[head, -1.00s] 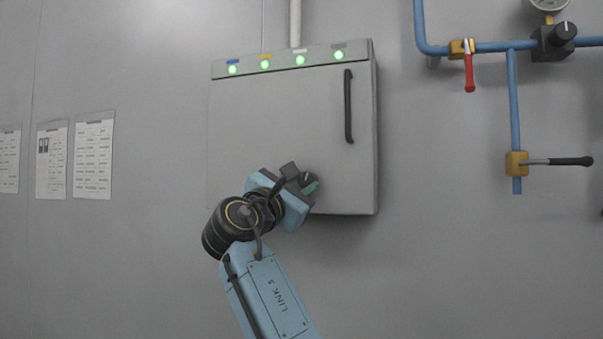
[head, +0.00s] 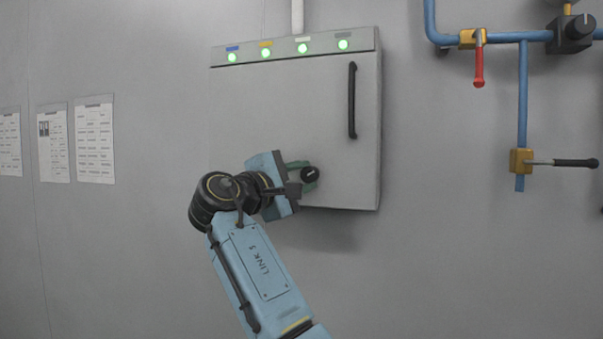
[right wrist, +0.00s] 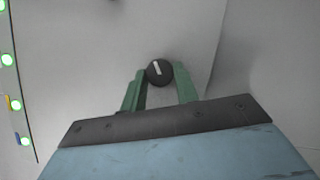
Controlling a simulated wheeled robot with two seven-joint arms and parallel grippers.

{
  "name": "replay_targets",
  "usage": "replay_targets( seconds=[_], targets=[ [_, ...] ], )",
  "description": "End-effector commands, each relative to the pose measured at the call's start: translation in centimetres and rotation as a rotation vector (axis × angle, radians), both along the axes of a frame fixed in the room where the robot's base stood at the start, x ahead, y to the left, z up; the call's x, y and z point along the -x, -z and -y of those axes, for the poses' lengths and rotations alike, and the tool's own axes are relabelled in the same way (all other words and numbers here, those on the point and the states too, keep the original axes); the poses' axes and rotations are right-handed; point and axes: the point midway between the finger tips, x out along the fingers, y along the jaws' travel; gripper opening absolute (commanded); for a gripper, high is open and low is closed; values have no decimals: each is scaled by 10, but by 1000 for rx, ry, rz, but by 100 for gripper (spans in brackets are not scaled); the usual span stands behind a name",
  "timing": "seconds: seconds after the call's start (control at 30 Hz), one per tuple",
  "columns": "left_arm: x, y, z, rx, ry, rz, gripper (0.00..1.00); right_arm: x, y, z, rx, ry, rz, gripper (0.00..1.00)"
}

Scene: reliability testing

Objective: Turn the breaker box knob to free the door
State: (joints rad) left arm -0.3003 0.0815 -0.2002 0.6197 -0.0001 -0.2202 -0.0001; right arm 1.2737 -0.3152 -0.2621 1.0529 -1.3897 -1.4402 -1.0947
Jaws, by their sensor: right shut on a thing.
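The grey breaker box (head: 270,120) hangs on the wall in the head view, its door closed, with a black vertical handle (head: 352,100) at the right. The round black knob (head: 311,174) with a white mark sits low on the door. My right gripper (head: 304,176) reaches it from the left, its green fingers on either side of the knob. In the right wrist view the knob (right wrist: 159,72) sits between the fingertips (right wrist: 160,79), its white mark nearly in line with the fingers. The gripper is shut on the knob. My left gripper is not in view.
Several green lights (head: 265,53) line the top of the box. Blue pipes (head: 522,95) with a red-handled valve (head: 479,65) and a black-handled valve (head: 575,163) are to the right. Paper sheets (head: 95,140) hang on the left. The wall below the box is clear.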

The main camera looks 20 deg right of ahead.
Motion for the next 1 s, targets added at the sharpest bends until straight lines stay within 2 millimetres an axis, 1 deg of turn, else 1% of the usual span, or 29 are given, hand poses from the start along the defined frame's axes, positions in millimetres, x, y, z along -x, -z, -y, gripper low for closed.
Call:
replay_targets(
  seconds=[0.47,0.5,0.63,0.9,1.0],
  targets=[
    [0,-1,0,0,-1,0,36,0,0,0,-12,0,7,7],
    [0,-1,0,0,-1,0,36,0,0,0,-12,0,7,34],
    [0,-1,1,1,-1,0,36,0,0,0,-12,0,7,51],
    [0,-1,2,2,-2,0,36,0,0,0,-11,-1,7,52],
    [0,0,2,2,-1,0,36,3,1,-5,-11,-2,7,52]
  ],
)
